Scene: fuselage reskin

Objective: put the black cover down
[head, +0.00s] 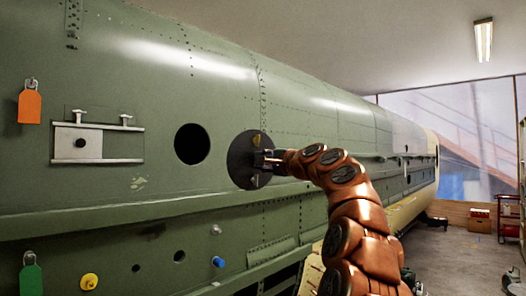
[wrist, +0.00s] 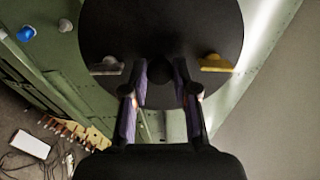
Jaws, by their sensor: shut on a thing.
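The black cover (head: 240,160) is a dark round disc in front of the green fuselage, just right of a dark round hole (head: 192,144) in the skin. In the wrist view the cover (wrist: 160,25) fills the top middle, with a grey tab and a yellow tab on its face. My gripper (head: 266,160) is at the cover's face; in the wrist view its two fingers (wrist: 165,88) are closed around the dark knob at the cover's middle. Whether the cover touches the fuselage cannot be told.
A latch plate (head: 85,143) and an orange tag (head: 30,105) are at left on the fuselage. A ledge runs below the hole, with a green tag (head: 31,278), a yellow knob (head: 89,281) and a blue plug (head: 218,262) under it. Open floor (head: 455,265) lies at right, with shelving beyond.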

